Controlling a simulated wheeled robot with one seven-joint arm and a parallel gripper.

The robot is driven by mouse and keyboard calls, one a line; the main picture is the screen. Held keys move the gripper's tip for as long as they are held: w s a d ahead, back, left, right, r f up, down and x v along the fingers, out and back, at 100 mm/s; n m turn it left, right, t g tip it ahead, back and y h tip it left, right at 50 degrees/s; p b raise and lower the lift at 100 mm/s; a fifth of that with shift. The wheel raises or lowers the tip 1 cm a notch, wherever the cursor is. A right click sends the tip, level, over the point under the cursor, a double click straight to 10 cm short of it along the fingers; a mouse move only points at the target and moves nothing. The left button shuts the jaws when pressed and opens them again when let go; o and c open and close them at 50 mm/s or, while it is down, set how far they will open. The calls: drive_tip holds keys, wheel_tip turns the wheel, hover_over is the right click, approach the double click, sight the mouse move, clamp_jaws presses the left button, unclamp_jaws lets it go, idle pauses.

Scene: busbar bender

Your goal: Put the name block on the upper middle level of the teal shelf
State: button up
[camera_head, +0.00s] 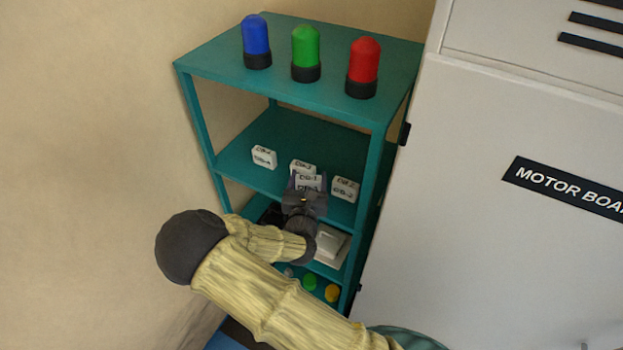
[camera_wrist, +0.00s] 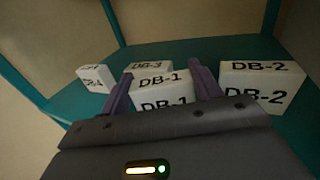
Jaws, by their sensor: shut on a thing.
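The teal shelf (camera_head: 285,72) stands against the wall, with several levels. My gripper (camera_head: 308,178) is at its upper middle level (camera_head: 300,140), shut on a white name block marked DB-1 (camera_head: 309,181). In the wrist view the DB-1 block (camera_wrist: 163,88) sits between the two fingers of my gripper (camera_wrist: 162,92), upright, lettering toward me. Its underside is hidden by the gripper body, so I cannot tell whether it touches the level.
Other white blocks stand on the same level: DB-4 (camera_head: 264,157) at left, DB-3 (camera_head: 302,167) just behind the held block, DB-2 (camera_head: 344,189) at right. Blue (camera_head: 256,42), green (camera_head: 305,53) and red (camera_head: 363,67) lamps stand on top. A white cabinet (camera_head: 480,200) is at right.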

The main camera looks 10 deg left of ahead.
drive_tip(key=o, duration=0.7)
drive_tip(key=shift+d, duration=0.1)
drive_tip(key=shift+w+d, duration=0.1)
drive_tip(key=s+b, duration=0.2)
drive_tip(key=s, duration=1)
drive_tip(key=shift+d, duration=0.25)
drive_tip(key=shift+d+r, duration=0.1)
